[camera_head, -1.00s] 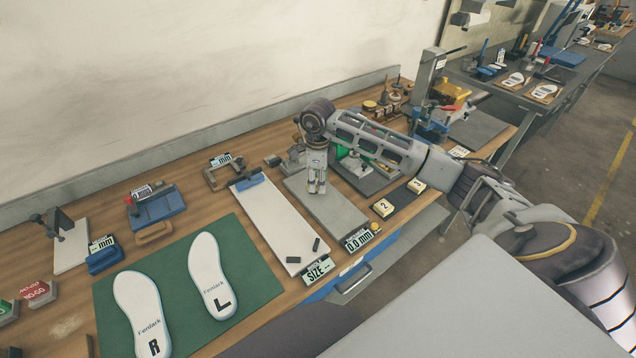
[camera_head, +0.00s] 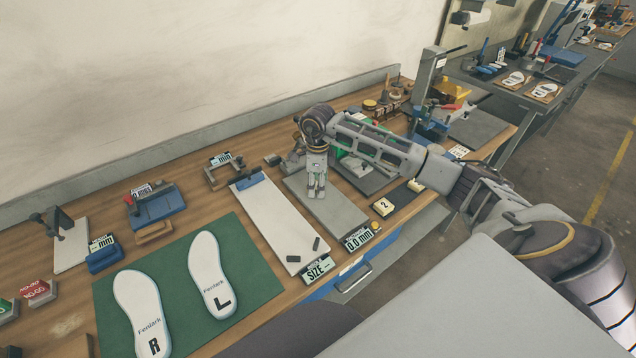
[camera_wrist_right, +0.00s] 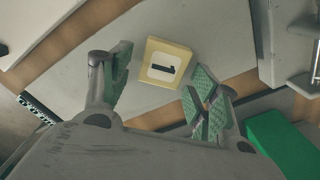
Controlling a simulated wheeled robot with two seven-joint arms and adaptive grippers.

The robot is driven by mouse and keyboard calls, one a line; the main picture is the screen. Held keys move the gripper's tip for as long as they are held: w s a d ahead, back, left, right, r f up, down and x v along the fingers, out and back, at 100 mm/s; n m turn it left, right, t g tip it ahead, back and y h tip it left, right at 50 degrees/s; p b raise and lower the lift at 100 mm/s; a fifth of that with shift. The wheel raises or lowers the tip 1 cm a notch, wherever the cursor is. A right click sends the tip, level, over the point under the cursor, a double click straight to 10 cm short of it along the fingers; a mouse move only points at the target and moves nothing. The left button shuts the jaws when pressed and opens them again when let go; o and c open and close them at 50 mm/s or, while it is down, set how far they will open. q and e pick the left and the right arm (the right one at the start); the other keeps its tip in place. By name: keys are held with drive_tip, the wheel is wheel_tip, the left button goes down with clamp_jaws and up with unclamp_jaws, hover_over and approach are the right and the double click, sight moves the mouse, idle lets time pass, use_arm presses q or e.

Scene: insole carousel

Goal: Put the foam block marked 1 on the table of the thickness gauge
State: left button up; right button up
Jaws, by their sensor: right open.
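The cream foam block marked 1 (camera_wrist_right: 166,63) lies flat and slightly turned over a grey plate in the right wrist view. The block does not show in the head view, where my right gripper and wrist cover that area. My right gripper (camera_wrist_right: 162,77) is open, with green-padded fingers on both sides of the block and visible gaps. In the head view the right gripper (camera_head: 317,190) points down over the long grey plate (camera_head: 337,211). A 0.0 mm display (camera_head: 360,239) stands at the plate's front end. The gauge's upper parts are largely hidden behind my wrist. My left gripper is out of view.
Block 2 (camera_head: 384,206) and another cream block (camera_head: 416,186) sit on a dark tray at the right, near my forearm. A white board (camera_head: 268,215) lies left of the plate. A green object (camera_wrist_right: 276,138) stands close to the right fingers.

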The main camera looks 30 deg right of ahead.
drive_tip(key=shift+r, duration=0.5)
wheel_tip(320, 180, up, 4)
drive_tip(key=shift+r, duration=0.15)
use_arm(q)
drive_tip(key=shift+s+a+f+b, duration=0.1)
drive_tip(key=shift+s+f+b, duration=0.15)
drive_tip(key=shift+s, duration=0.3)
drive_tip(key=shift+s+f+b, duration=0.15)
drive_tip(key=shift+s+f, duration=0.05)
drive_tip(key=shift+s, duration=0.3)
use_arm(e)
wheel_tip(320, 180, up, 7)
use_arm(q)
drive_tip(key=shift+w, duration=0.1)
